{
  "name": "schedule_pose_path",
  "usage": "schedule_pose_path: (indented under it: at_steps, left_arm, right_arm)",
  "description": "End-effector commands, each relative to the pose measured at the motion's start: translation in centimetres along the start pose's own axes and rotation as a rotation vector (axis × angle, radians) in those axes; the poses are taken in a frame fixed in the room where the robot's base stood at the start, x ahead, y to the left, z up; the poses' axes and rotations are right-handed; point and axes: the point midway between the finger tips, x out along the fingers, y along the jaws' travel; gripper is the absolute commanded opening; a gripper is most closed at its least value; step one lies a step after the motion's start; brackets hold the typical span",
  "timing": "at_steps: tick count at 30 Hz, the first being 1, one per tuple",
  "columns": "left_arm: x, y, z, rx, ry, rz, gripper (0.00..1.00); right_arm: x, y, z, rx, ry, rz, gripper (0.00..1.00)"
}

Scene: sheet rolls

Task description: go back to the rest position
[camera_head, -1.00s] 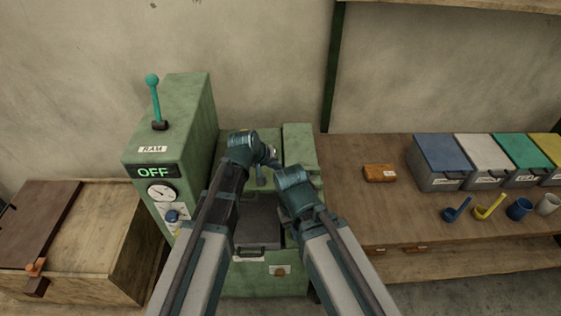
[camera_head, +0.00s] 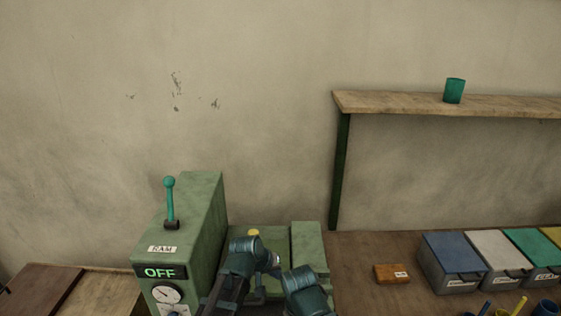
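My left arm's wrist (camera_head: 243,256) and my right arm's wrist (camera_head: 301,285) show at the bottom middle, close together in front of the green machine (camera_head: 205,215). Small grey parts near the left wrist are too small to read, and the fingers of both grippers cannot be made out. The machine has a teal lever (camera_head: 170,203) standing upright on top, a RAM label and a display (camera_head: 160,272) reading OFF. The lower part of the machine is cut off by the picture's edge.
A wooden bench (camera_head: 345,262) to the right holds a brown block (camera_head: 392,274) and lidded bins with blue (camera_head: 452,252), white (camera_head: 497,249), green and yellow lids. A shelf (camera_head: 400,103) above carries a green cup (camera_head: 454,91). A wooden box (camera_head: 105,293) stands at left.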

Motion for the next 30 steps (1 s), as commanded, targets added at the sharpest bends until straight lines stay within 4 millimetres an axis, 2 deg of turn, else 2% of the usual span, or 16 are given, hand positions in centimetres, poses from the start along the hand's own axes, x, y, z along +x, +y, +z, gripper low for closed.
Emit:
schedule_pose_path:
  at_steps: [1, 6, 9, 12, 16, 30]
  left_arm:
    - [1.1, -0.8, 3.1, 0.045, -0.046, -0.032, 0.00]
    - [2.4, -3.8, 12.3, 0.221, -0.249, -0.188, 0.00]
    - [2.2, -5.7, 16.5, 0.303, -0.355, -0.275, 0.00]
    - [1.7, -7.1, 19.3, 0.357, -0.432, -0.341, 0.00]
    - [1.0, -8.0, 20.7, 0.389, -0.482, -0.386, 0.00]
    - [0.8, -8.0, 20.7, 0.392, -0.489, -0.391, 0.00]
  right_arm:
    - [1.8, -0.2, -0.1, -0.001, 0.000, 0.000, 0.00]
    - [5.4, -0.5, -0.3, -0.005, 0.000, 0.001, 0.00]
    - [6.9, -0.6, -0.4, -0.007, 0.000, 0.002, 0.00]
    - [7.9, -0.7, -0.5, -0.008, 0.000, 0.002, 0.00]
    - [8.3, -0.8, -0.5, -0.009, 0.000, 0.002, 0.00]
    - [8.1, -0.7, -0.5, -0.009, 0.000, 0.002, 0.00]
